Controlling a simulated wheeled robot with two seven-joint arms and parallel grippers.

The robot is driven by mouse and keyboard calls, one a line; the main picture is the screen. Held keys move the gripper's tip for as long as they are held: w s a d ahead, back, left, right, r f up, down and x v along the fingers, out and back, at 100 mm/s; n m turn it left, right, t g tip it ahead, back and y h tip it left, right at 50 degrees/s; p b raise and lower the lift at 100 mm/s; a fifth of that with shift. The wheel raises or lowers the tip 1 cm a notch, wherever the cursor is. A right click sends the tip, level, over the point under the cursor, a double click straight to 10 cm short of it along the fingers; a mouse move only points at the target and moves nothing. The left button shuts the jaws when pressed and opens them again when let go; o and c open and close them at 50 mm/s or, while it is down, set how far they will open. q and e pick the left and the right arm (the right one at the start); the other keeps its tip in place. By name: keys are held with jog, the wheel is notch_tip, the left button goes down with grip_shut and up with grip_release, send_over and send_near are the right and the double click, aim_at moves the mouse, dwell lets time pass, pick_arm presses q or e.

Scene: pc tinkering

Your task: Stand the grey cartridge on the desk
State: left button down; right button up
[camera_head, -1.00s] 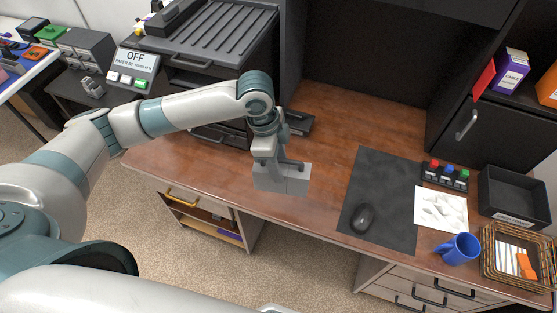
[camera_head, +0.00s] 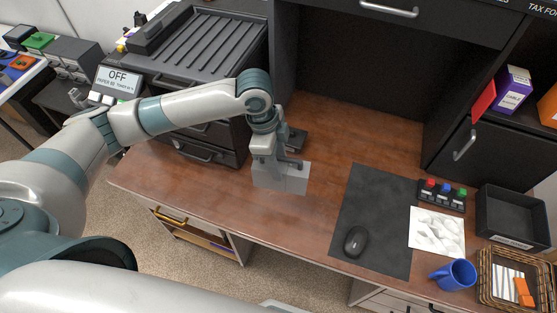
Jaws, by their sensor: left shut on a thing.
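The grey cartridge (camera_head: 294,180) is a plain light grey block over the left half of the brown desk (camera_head: 215,190). My left gripper (camera_head: 276,160) comes down on it from above and is shut on its upper part. The cartridge looks upright, with its broad face towards me. I cannot tell whether its bottom touches the desk. The gripper hides part of its top. My right gripper is not in view.
A dark object (camera_head: 297,138) lies just behind my left gripper. A black printer (camera_head: 200,45) stands at the left. A black mat (camera_head: 375,205) with a mouse (camera_head: 355,241) lies to the right. A blue mug (camera_head: 455,275) is further right.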

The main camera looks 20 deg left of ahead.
pick_arm(q)
jog(key=shift+r+p, duration=0.2)
jog(key=shift+p, duration=0.4)
jog(key=shift+b+x, duration=0.5)
jog(key=shift+x, duration=0.4)
jog(key=a+b+x, duration=0.2)
jog(key=b+x, duration=0.2)
jog(key=x, duration=0.7)
jog(key=shift+a+f, duration=0.3)
jog(key=shift+f, duration=0.1)
jog(key=shift+f, duration=0.5)
jog(key=c, duration=1)
grip_release()
jog(key=shift+s, duration=0.1)
jog(key=p+v, duration=0.3)
jog(key=d+p+v, duration=0.1)
jog(key=p+v, duration=0.4)
jog(key=p, duration=0.1)
jog(key=shift+d+r, duration=0.35)
jog(key=shift+r, duration=0.25)
